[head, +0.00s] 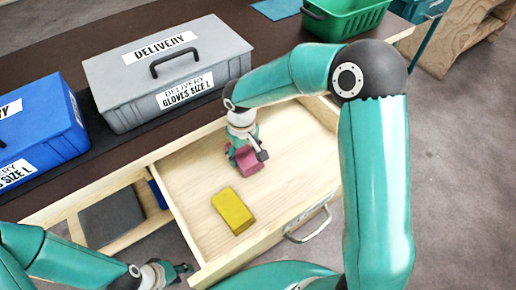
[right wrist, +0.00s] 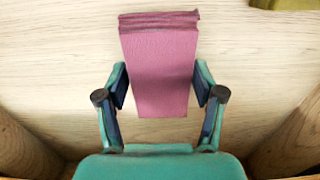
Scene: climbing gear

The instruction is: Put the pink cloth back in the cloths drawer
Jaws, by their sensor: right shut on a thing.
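The pink cloth (head: 249,160) is a folded block inside the open wooden drawer (head: 190,178). My right gripper (head: 246,150) reaches down into the drawer and is shut on the cloth. In the right wrist view the cloth (right wrist: 160,70) sits between the two fingers of my right gripper (right wrist: 160,92), with the pale drawer floor behind it. I cannot tell whether the cloth touches the floor. A yellow folded cloth (head: 232,211) lies in the same drawer, nearer its front. My left gripper (head: 180,270) is at the bottom left, outside the drawer; its fingers are too small to judge.
A grey delivery case (head: 120,100) and a blue case (head: 35,130) stand on the dark table top behind the drawer. A green basket (head: 345,22) is at the far right. A dark grey item (head: 110,217) lies in the compartment left of the drawer.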

